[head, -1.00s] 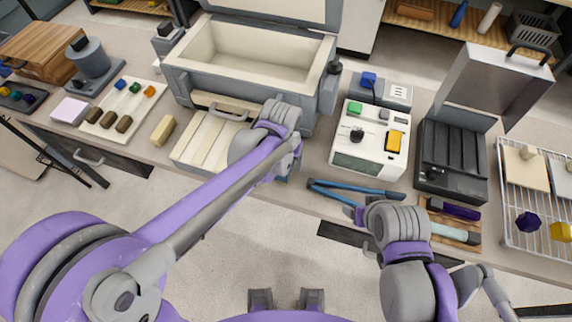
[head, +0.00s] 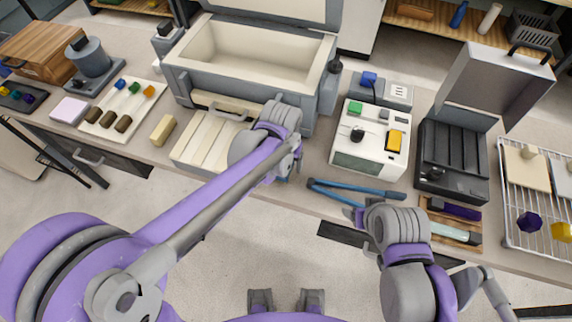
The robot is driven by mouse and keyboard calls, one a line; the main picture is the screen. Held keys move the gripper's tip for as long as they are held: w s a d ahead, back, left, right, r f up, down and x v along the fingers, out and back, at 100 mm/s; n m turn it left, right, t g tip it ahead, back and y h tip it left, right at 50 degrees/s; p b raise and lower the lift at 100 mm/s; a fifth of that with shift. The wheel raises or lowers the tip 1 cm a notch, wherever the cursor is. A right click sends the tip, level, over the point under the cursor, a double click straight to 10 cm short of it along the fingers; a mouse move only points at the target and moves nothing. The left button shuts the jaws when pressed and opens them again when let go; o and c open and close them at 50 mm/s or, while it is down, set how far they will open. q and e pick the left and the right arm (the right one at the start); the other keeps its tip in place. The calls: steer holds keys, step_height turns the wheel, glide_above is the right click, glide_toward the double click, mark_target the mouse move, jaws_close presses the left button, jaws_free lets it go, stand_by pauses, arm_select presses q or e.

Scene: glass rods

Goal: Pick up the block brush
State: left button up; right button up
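My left arm reaches in over the pale slatted tray. Its wrist is at that tray's right end, right of the tan block and well apart from it. The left gripper's fingers are hidden behind the wrist. My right wrist is at the counter's front edge, beside the blue-handled tool (head: 355,190). A small part of the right gripper (head: 353,214) shows, but not its opening.
A large grey open chest (head: 262,52) stands at the back centre. The slatted tray (head: 196,150) is before it. A white device (head: 370,158), a black press with raised lid (head: 452,160) and a wire rack (head: 510,232) fill the right. A white tray (head: 137,112) holds small coloured pieces.

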arm_select(q)
jaws_close()
steer(key=shift+r, duration=0.1)
stand_by(0.3)
